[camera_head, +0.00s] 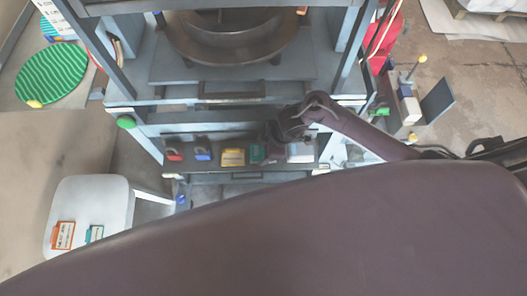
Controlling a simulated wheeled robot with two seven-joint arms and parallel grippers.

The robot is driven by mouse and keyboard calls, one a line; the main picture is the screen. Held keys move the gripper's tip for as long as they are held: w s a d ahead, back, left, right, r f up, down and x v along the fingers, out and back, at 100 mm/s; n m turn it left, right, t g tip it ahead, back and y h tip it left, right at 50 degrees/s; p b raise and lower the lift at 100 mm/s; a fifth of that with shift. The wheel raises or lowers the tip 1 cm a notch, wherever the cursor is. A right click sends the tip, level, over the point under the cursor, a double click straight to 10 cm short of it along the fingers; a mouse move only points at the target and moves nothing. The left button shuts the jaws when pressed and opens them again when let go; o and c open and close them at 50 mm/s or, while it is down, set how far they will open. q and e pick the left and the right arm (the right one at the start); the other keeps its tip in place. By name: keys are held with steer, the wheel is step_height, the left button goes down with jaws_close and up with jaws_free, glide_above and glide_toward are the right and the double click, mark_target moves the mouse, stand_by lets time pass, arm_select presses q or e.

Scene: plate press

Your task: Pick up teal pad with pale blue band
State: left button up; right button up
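A small teal pad (257,154) sits in the row on the dark shelf of the press, partly covered by my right gripper. I cannot make out a band on it. Another small teal piece (94,234) with a pale patch lies on the white seat at the lower left. My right gripper (271,147) points down at the shelf, over or just beside the shelf's teal pad. It is dark and small here, so I cannot tell whether its fingers are open or touching the pad. My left gripper is not in view.
Red (174,155), blue (203,154) and yellow (233,157) pads stand left of the teal one, and a whitish block (300,152) right of it. An orange-and-white piece (63,235) lies on the white seat (112,195). The press frame (230,72) rises behind the shelf.

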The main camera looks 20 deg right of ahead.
steer(key=shift+c, duration=1.2)
